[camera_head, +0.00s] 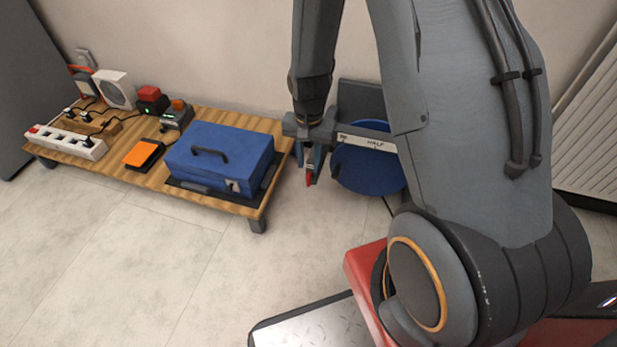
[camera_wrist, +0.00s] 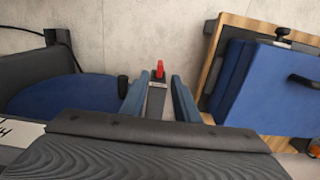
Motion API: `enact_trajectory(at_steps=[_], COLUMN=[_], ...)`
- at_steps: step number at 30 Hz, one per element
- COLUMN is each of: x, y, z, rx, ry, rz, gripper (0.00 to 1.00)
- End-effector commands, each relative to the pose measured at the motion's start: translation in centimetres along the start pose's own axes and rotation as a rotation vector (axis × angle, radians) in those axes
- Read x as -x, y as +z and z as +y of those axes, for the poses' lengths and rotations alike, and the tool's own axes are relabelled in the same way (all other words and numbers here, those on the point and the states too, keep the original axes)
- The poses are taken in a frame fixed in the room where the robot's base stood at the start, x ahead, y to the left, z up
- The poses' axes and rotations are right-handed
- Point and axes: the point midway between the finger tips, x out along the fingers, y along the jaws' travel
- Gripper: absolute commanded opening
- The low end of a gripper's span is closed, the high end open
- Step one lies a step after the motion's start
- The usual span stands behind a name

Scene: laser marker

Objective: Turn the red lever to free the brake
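The red lever (camera_wrist: 159,70) shows in the wrist view as a small red tip on a grey metal piece. It also shows in the head view (camera_head: 308,180), low beside the blue round seat or disc (camera_head: 368,172). My gripper (camera_wrist: 158,84) is open, with one blue-grey finger on each side of the grey piece. A gap shows at the right finger; whether the left finger touches cannot be told. In the head view, my gripper (camera_head: 312,158) points down over the lever and hides part of it.
A low wooden table (camera_head: 120,178) stands left of my gripper. It bears a blue toolbox (camera_head: 220,155), an orange-topped pad (camera_head: 142,153), a power strip (camera_head: 65,142) and small devices. A labelled bar (camera_head: 372,142) crosses the blue disc. Bare floor lies in front.

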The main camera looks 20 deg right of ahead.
Motion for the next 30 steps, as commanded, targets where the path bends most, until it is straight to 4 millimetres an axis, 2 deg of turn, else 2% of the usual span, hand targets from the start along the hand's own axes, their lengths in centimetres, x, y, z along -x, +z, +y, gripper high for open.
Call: enact_trajectory(at_steps=[9, 12, 22, 27, 30], x=[-5.1, -6.2, -6.6, -6.6, -6.6], y=[0.0, 0.0, 0.0, 0.1, 0.1], z=[0.0, 0.0, 0.0, 0.0, 0.0], rx=[0.000, 0.001, 0.001, 0.001, 0.001], ry=[0.001, 0.001, 0.000, 0.000, 0.001], rz=[-0.002, -0.002, 0.000, 0.000, -0.001], gripper=[0.28, 0.28, 0.28, 0.00, 0.00])
